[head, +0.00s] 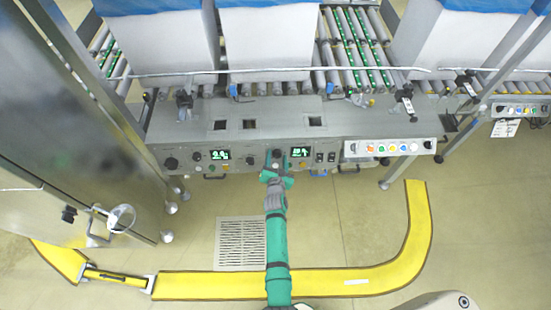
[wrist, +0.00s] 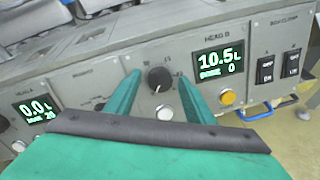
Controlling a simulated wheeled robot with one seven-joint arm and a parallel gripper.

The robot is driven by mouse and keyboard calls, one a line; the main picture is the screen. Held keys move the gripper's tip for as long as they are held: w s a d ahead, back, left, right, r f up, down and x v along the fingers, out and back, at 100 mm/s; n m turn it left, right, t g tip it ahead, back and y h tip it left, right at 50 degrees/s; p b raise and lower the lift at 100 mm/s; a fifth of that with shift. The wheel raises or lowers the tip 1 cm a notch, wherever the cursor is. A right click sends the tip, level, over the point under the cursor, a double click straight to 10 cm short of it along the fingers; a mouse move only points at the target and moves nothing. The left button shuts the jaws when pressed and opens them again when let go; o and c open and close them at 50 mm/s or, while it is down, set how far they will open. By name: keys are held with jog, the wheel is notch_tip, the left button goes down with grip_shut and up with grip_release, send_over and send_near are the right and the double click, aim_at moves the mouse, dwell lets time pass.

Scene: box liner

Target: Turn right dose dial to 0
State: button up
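That green display reads 10.5 L with a dose line that looks like 0. The dial also shows in the head view (head: 277,153), just beyond my gripper (head: 276,174). In the wrist view my gripper (wrist: 158,70) has its two green fingers apart, one on each side of the dial. The dial's pointer is too small to read surely.
A second display (wrist: 37,108), reading 0.0 L and dose 20, is at left. A silver button (wrist: 165,113) is below the dial. A yellow button (wrist: 227,97) and black rocker switches (wrist: 265,69) are right. The floor before the panel has a grate (head: 242,243).

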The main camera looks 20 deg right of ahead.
jog(key=shift+s, duration=0.1)
jog(key=shift+s+a, duration=0.25)
jog(key=shift+s, duration=0.1)
jog(key=v, duration=0.9)
jog(key=shift+s+r, duration=0.3)
jog(key=shift+s, duration=0.05)
jog(key=shift+s, duration=0.15)
